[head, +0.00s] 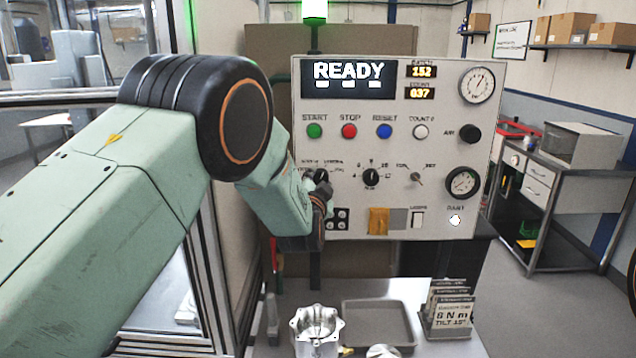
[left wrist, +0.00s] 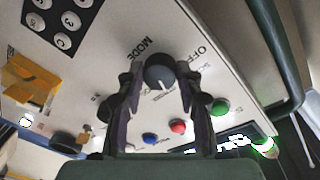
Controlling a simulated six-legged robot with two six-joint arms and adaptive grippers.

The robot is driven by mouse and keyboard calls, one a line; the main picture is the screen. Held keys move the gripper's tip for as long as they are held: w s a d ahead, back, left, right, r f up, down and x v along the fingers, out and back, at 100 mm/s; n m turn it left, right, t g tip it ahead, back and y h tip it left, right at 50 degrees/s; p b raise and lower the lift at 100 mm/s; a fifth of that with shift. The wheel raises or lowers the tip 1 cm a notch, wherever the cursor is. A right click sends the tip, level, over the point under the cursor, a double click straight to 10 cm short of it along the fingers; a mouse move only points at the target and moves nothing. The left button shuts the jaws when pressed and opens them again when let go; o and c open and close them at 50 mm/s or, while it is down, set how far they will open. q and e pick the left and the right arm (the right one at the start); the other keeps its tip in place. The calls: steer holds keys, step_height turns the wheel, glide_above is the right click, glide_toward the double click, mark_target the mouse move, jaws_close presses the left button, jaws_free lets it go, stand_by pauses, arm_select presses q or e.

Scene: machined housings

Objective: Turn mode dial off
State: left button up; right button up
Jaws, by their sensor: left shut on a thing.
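The mode dial (head: 321,175) is a black round knob at the left of the grey control panel (head: 455,130). In the left wrist view the dial (left wrist: 159,71) sits between my fingertips, beside the printed words MODE and OFF. Its white mark points down in that view, away from the word OFF. My left gripper (head: 321,184) is shut on the dial, one finger on each side, as the left wrist view (left wrist: 160,78) shows. In the head view my wrist partly hides the dial's labels. My right gripper is not in view.
Green, red, blue and white buttons (head: 349,131) sit above the dial, under a READY display (head: 349,79). Another black selector (head: 371,177) is to its right. A keypad (head: 341,219) lies just below. A metal housing (head: 316,326) and a grey tray (head: 408,325) stand on the table below.

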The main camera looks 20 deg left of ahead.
arm_select(q)
steer(key=n+b, duration=0.4)
steer(key=shift+w+n+t+b, duration=0.1)
steer(key=shift+n+t+b, duration=0.2)
steer(key=n+b, duration=0.3)
steer(key=n, duration=0.1)
steer(key=shift+d+r+n+y+b, duration=0.1)
steer(key=shift+d+n+y+b, duration=0.05)
steer(key=shift+n+y+b, duration=0.25)
steer(key=n+y+b, duration=0.1)
steer(key=n+b, duration=0.3)
steer(key=n, duration=0.1)
steer(key=shift+n, duration=0.4)
steer(key=shift+d+r+n+y+b, duration=0.15)
steer(key=shift+n+y+b, duration=0.25)
steer(key=shift+n+b, duration=1.15)
steer(key=shift+r+n+p, duration=0.1)
steer(key=shift+n+p, duration=0.3)
steer(key=shift+n, duration=0.25)
steer(key=o, duration=0.9)
steer(key=shift+c, duration=0.2)
steer(key=shift+o, duration=1.4)
steer(key=shift+f, duration=0.25)
steer(key=shift+o, duration=0.2)
steer(key=shift+f, duration=0.1)
